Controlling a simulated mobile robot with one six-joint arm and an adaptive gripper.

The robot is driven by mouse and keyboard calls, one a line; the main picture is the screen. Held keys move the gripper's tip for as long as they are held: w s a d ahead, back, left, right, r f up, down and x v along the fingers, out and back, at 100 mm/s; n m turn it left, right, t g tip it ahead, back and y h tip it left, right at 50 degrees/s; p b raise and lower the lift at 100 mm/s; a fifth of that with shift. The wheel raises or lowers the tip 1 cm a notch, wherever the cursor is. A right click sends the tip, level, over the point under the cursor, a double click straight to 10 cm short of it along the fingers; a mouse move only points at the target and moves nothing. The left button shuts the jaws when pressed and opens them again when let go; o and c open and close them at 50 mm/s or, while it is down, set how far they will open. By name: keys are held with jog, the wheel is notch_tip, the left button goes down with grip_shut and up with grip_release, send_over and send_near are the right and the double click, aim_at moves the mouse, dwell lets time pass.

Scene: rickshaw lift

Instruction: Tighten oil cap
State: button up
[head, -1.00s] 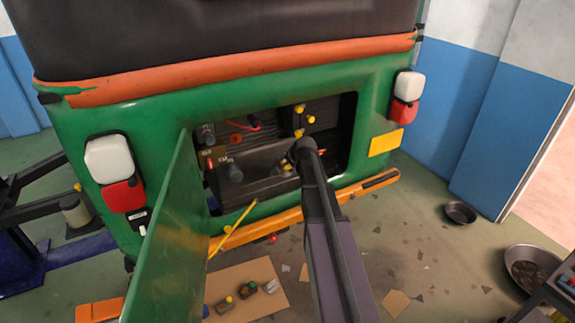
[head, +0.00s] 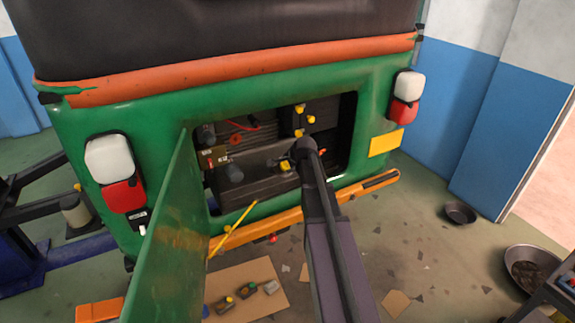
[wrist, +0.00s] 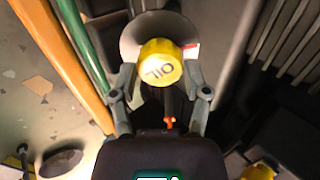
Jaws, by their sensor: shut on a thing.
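The oil cap (wrist: 160,65) is yellow, with OIL printed on its face. It sits at the pale round mouth of a filler in the wrist view, at the upper middle. My gripper (wrist: 160,76) has one finger on each side of the cap and is shut on it. In the head view, a yellow patch (head: 285,166) shows inside the open engine bay, just left of my arm's end. My arm hides much of that spot, so the fingers and the cap's seating are hard to make out there.
The green hatch door (head: 172,235) hangs open left of the bay. An orange bumper (head: 262,219) runs below it. Several other yellow caps (head: 299,120) stand higher in the bay. A cardboard sheet (head: 250,290) with small parts lies on the floor. Metal pans (head: 460,213) stand at right.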

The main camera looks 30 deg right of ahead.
jog(key=shift+m, duration=0.3)
jog(key=shift+f+m, duration=0.1)
jog(key=shift+m, duration=0.5)
jog(key=o, duration=1.1)
jog(key=shift+w+f, duration=0.1)
jog(key=shift+w, duration=0.05)
jog(key=shift+o, duration=0.2)
jog(key=shift+c, duration=0.2)
jog(key=shift+c, duration=0.4)
jog(key=shift+r, duration=0.2)
